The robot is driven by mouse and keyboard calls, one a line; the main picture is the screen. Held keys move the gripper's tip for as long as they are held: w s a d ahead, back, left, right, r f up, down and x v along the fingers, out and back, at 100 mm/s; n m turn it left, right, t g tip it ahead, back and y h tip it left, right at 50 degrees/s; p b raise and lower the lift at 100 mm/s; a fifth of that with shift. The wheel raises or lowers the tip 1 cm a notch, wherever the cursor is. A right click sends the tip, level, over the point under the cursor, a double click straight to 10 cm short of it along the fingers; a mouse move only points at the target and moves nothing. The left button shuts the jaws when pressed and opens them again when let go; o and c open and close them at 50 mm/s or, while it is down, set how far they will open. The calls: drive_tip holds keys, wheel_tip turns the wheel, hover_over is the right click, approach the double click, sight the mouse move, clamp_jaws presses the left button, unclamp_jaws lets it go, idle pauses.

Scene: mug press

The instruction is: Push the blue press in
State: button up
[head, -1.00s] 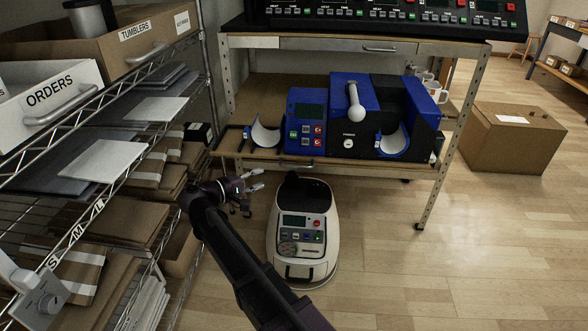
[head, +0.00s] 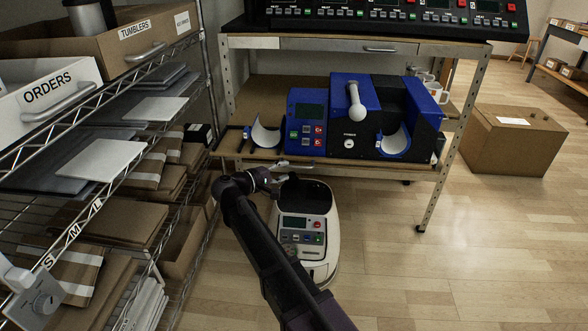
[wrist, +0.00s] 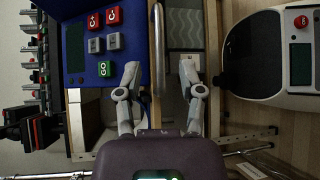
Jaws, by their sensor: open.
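The blue press (head: 350,120) stands on the lower shelf board (head: 225,150) of the bench, its pale handle raised. Its blue control box (head: 306,118) is beside it at left, with a small screen and buttons. The box also shows in the wrist view (wrist: 108,70), turned sideways. My gripper (head: 287,174) is low in front of the board's front edge, below the control box. In the wrist view my gripper (wrist: 159,68) is open, with one finger on each side of a thin metal bar (wrist: 158,35) at the board's edge. I cannot tell whether either finger touches it.
A wire rack (head: 190,110) with boxes and folders is close on the left. A cardboard box (head: 515,140) sits at right. The floor at right front is clear.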

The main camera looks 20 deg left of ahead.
sight(294, 167)
drive_tip(key=shift+b+x, duration=0.3)
drive_tip(key=shift+x, duration=2.2)
